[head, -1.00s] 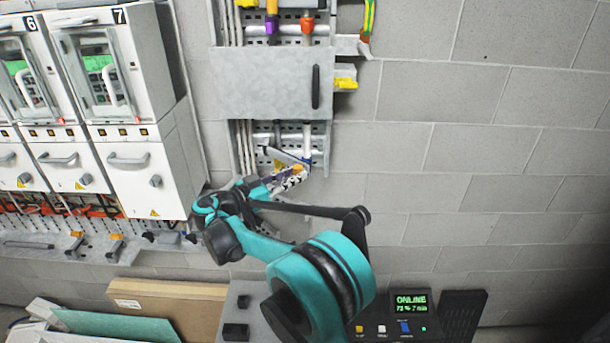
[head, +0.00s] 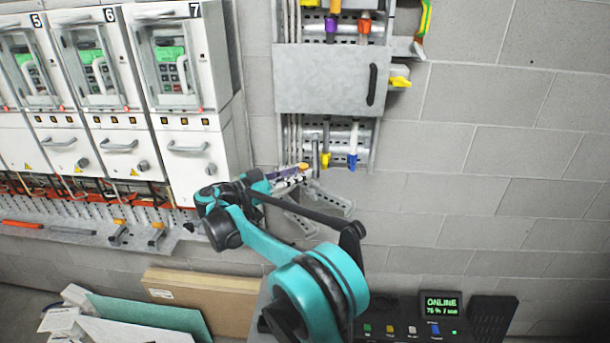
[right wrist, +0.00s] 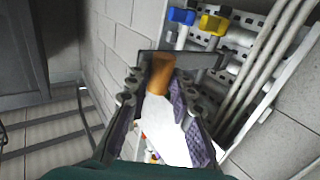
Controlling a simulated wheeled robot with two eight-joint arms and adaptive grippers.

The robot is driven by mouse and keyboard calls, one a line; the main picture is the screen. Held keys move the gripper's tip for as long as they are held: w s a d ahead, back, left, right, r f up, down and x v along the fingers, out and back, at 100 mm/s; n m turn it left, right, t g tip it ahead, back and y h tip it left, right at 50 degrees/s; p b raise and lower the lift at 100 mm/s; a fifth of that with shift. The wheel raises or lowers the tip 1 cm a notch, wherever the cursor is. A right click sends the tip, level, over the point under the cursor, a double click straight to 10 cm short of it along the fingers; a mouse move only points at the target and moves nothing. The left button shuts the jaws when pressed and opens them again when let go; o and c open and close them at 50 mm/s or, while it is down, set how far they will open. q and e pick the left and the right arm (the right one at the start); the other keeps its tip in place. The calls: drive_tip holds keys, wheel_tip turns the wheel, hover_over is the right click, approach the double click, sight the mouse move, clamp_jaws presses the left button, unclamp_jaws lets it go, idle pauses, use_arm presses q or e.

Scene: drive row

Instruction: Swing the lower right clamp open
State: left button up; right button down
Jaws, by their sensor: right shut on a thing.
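My right gripper (head: 297,174) is in front of the lower part of the cable ladder, to its left. It is shut on the orange handle of the lower right clamp (head: 303,167). In the right wrist view the orange handle (right wrist: 160,73) sits between the two purple-lined fingers, with a dark grey bar (right wrist: 205,59) across its far end. A yellow-ended cable (head: 325,158) and a blue-ended cable (head: 352,160) hang to the right of the gripper, apart from it. My fingers hide part of the clamp. The left gripper is not in view.
A grey cover box with a dark handle (head: 371,84) is above the clamp. Drive cabinet 7 (head: 190,100) stands to the left, above a ledge with tools (head: 120,233). Boards (head: 200,290) lean below. The block wall (head: 480,160) to the right is clear.

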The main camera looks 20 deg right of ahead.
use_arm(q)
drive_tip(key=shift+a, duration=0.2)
use_arm(e)
drive_tip(key=shift+w+a+r+m+g, duration=0.3)
drive_tip(key=shift+w+a+m+g, duration=0.15)
drive_tip(key=shift+w, duration=0.25)
drive_tip(key=shift+h, duration=0.3)
drive_tip(key=c, duration=1.5)
unclamp_jaws()
drive_tip(key=shift+o, duration=0.9)
drive_tip(key=shift+w+d+f, duration=0.35)
drive_tip(key=shift+w, duration=0.05)
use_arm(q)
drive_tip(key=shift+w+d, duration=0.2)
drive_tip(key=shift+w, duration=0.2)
use_arm(e)
drive_tip(key=shift+s+a, duration=0.15)
drive_tip(key=shift+a, duration=0.05)
